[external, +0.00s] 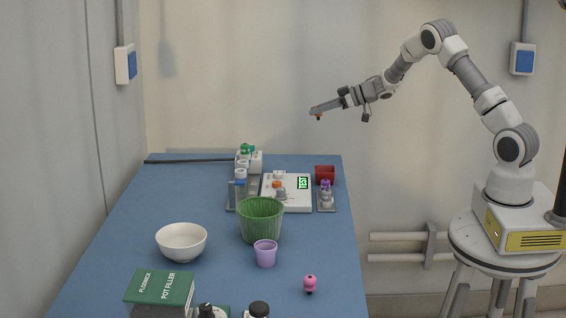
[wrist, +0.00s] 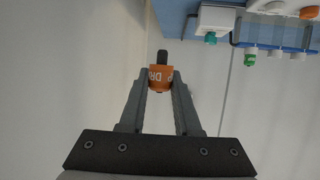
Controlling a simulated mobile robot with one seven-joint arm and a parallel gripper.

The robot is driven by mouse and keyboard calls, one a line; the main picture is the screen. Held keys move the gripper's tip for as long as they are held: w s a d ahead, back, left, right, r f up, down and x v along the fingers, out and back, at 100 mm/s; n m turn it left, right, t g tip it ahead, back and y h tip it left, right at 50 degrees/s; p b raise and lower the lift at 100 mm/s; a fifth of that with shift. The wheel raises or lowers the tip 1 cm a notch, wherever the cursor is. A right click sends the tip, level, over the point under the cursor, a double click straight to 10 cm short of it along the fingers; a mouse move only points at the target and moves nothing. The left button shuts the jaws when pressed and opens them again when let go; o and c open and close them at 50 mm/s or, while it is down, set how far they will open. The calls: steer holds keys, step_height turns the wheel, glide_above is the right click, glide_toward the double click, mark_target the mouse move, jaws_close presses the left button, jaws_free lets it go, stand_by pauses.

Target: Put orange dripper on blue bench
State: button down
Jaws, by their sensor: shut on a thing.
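The orange dripper (wrist: 160,78) is a small orange piece with white lettering and a dark stem. My gripper (wrist: 160,84) is shut on it in the wrist view. In the external view my gripper (external: 316,112) is high up, above and apart from the far right part of the bench, and the dripper (external: 319,117) shows as a small orange spot at its tip. The blue bench (external: 215,285) stretches across the left and middle of the external view. A corner of the bench (wrist: 172,18) shows at the top of the wrist view.
On the bench are a white bowl (external: 181,242), a green pot (external: 261,220), a purple cup (external: 266,253), a pink-topped dripper (external: 310,283), a green box (external: 160,291) and a white scale (external: 298,200). A red tray (external: 325,174) stands near the right edge. The bench's left middle is clear.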

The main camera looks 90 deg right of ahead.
steer(key=s+f+n+y, duration=0.2)
steer(key=s+f, duration=0.1)
steer(key=s, duration=0.4)
steer(key=b, duration=0.2)
glide_above(307, 165)
step_height(307, 165, down, 7)
steer(key=shift+a+f, duration=0.1)
steer(key=shift+a, duration=0.05)
steer(key=shift+f+b, duration=0.6)
steer(key=shift+f, duration=1.35)
steer(key=shift+f, duration=0.15)
steer(key=c, duration=0.6)
jaws_free()
